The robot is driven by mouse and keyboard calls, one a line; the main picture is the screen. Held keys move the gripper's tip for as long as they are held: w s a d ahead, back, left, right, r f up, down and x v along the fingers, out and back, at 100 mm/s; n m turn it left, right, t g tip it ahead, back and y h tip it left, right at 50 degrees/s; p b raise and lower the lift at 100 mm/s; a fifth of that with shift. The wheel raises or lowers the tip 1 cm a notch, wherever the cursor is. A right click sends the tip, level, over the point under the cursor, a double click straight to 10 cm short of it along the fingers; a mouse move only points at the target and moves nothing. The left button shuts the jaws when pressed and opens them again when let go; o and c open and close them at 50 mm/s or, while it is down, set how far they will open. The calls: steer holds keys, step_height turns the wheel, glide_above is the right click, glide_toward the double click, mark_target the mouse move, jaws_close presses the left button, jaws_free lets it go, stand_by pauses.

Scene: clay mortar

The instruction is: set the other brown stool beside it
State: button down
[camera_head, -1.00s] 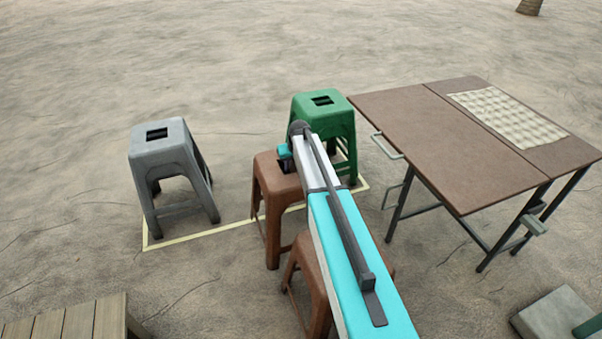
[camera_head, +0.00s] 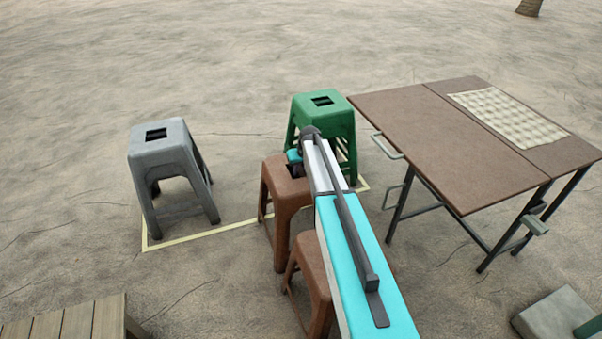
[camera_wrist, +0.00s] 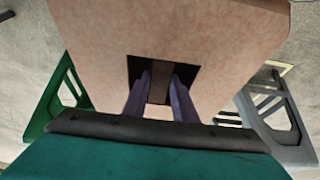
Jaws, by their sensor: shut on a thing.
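One brown stool (camera_head: 290,198) stands upright between the grey stool and the green stool in the head view, at the yellow line. My gripper (camera_wrist: 160,88) is shut in the slot of its seat (camera_wrist: 215,45), with both fingers reaching into the opening around a narrow bar. I cannot tell whether its feet touch the ground. The other brown stool (camera_head: 312,272) stands nearer, below it in the head view, and is partly hidden by my arm.
A grey stool (camera_head: 165,155) stands at the left and a green stool (camera_head: 325,115) just behind the held one. A yellow line (camera_head: 195,237) marks the ground. A brown folding table (camera_head: 430,140) is at the right, a wooden platform (camera_head: 65,322) at lower left. Ground between grey and brown stools is clear.

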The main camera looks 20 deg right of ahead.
steer(key=shift+f, duration=0.7)
steer(key=c, duration=1.5)
jaws_free()
steer(key=shift+o, duration=0.2)
steer(key=p+v, duration=0.1)
steer(key=v, duration=1.1)
steer(key=shift+s, duration=0.1)
